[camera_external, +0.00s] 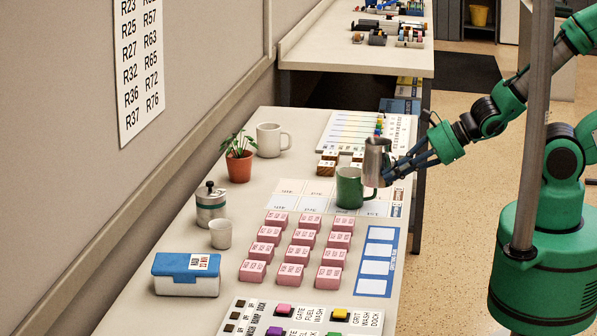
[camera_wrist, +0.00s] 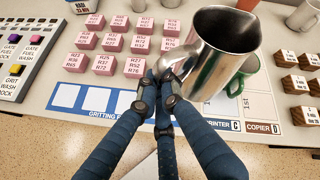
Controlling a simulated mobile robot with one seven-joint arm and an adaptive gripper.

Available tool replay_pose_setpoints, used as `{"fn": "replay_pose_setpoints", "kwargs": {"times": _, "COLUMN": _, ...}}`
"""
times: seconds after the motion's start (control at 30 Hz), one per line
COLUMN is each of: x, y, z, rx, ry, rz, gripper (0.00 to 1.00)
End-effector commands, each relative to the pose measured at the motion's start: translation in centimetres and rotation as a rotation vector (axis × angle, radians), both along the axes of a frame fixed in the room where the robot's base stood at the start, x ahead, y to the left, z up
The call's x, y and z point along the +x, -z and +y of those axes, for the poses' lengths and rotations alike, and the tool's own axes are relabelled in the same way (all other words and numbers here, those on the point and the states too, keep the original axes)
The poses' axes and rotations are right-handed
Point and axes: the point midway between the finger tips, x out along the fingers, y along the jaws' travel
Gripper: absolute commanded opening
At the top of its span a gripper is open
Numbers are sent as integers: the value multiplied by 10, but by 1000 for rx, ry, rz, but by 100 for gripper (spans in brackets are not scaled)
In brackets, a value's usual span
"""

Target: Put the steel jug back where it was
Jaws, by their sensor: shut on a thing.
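The steel jug (camera_external: 377,163) is held in my gripper (camera_external: 392,176) above the right side of the table. In the wrist view the jug (camera_wrist: 226,40) is large, its open mouth facing the camera and looking empty. The fingers of my gripper (camera_wrist: 160,88) are shut at its handle side. A green mug (camera_external: 350,188) stands on the table just left of and below the jug. In the wrist view the green mug (camera_wrist: 238,76) is partly hidden behind the jug.
Pink blocks (camera_external: 301,237) stand in rows on the table, beside a blue card strip (camera_external: 377,262). A white mug (camera_external: 270,140), plant (camera_external: 238,158), grey canister (camera_external: 210,205), small cup (camera_external: 220,234) and blue-lidded box (camera_external: 187,275) line the left. Wooden blocks (camera_external: 327,167) stand behind the green mug.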

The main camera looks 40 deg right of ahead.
Motion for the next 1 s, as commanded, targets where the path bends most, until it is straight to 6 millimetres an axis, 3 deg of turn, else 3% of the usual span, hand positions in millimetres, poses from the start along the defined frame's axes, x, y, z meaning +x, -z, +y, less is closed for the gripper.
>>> {"fn": "replay_pose_setpoints", "kwargs": {"times": 0.23, "x": 1, "y": -34, "z": 1, "rx": 2, "ry": 0, "rz": -3, "gripper": 0}}
{"fn": "replay_pose_setpoints", "kwargs": {"times": 0.63, "x": 21, "y": -50, "z": 15, "rx": 1, "ry": -28, "rz": -2, "gripper": 0}}
{"fn": "replay_pose_setpoints", "kwargs": {"times": 1.0, "x": 55, "y": -73, "z": 36, "rx": 1, "ry": -76, "rz": -2, "gripper": 0}}
